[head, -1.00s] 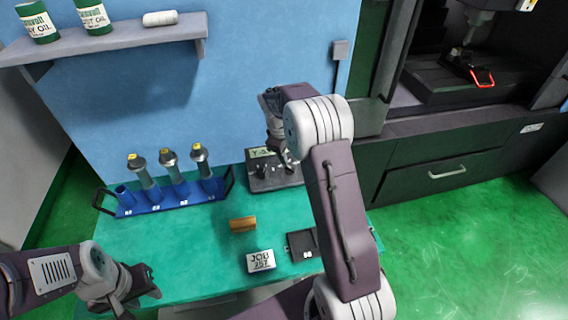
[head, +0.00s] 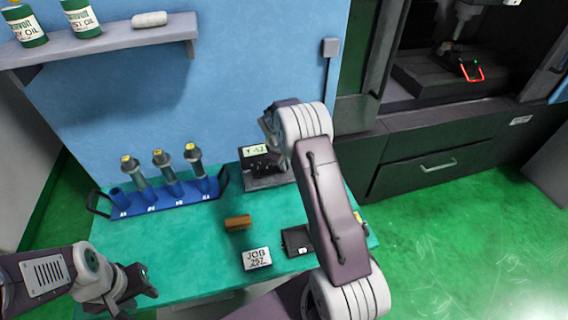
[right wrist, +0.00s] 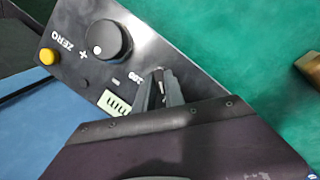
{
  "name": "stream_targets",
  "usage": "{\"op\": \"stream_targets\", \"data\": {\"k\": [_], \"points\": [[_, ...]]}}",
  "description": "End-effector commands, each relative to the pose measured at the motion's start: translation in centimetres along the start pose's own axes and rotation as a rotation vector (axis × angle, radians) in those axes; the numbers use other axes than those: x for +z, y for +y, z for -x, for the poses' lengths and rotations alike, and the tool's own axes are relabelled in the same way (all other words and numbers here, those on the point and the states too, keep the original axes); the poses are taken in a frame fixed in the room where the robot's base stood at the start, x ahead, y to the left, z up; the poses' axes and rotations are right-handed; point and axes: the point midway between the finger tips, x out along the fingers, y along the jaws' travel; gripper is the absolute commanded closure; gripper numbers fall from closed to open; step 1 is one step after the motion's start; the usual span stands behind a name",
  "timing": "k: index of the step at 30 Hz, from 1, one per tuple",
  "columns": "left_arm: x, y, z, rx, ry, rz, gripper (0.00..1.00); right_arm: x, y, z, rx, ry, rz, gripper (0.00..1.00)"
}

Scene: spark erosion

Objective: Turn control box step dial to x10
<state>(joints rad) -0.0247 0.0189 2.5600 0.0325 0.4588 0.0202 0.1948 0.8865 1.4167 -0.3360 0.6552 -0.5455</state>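The control box (head: 270,183) stands at the back of the green bench, with a small lit display (head: 255,150). My right gripper (right wrist: 160,76) is over the panel beside that marking, fingertips close together. The step dial is not clearly visible; the fingers may hide it, and I cannot tell whether they grip it. My left gripper (head: 138,292) is open and empty at the bench's front left.
A blue rack (head: 160,203) with several electrode holders stands left of the box. A shelf (head: 100,48) hangs above; the machine (head: 430,140) is at right.

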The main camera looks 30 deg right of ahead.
Motion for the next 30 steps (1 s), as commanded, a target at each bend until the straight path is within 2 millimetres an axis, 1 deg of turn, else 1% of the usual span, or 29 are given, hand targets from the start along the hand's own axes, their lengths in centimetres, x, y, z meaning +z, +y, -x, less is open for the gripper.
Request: {"op": "stream_targets", "data": {"k": [8, 14, 20, 30], "points": [[0.0, 0.0, 0.1, 0.0, 0.0, 0.0, 0.64, 0.0, 0.0, 0.0, -0.003, 0.0, -0.01, 1.0], [0.0, 0.0, 0.4, 0.0, 0.0, 0.0, 0.64, 0.0, 0.1, 0.1, -0.021, -0.001, -0.08, 1.0], [-0.1, 0.0, 0.9, 0.0, 0.0, 0.0, 0.64, 0.0, 0.2, 0.1, -0.058, -0.001, -0.225, 1.0], [-0.1, 0.0, 1.5, 0.0, 0.0, 0.0, 0.64, 0.1, 0.3, 0.1, -0.134, 0.0, -0.518, 1.0]]}}
